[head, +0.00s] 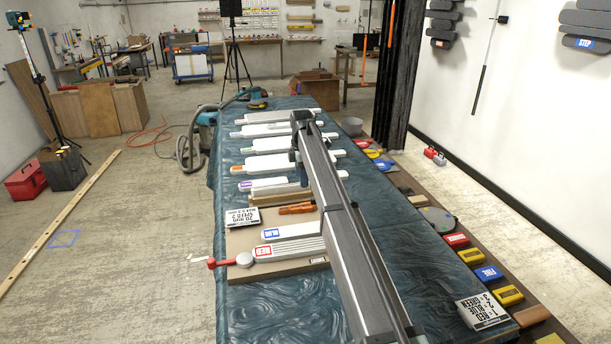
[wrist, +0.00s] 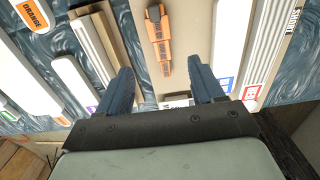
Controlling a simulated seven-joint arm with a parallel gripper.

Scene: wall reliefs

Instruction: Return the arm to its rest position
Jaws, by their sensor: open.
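My gripper (wrist: 160,66) is open in the wrist view, its two blue fingers apart with nothing held between them. In the head view my gripper (head: 303,176) is mostly hidden behind my arm, with one blue finger showing above the long table. The arm reaches out over the table from the lower right. The orange piece (head: 296,209) also shows in the head view, just below the finger. The gripper's height above the table is hard to judge.
White slats with coloured labels (head: 268,144) lie in a row on the blue-covered table (head: 245,325). A red-handled tool (head: 228,263) sits at the tan board's left. Printed cards (head: 242,217) lie nearby. Coloured blocks (head: 488,273) line the right edge.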

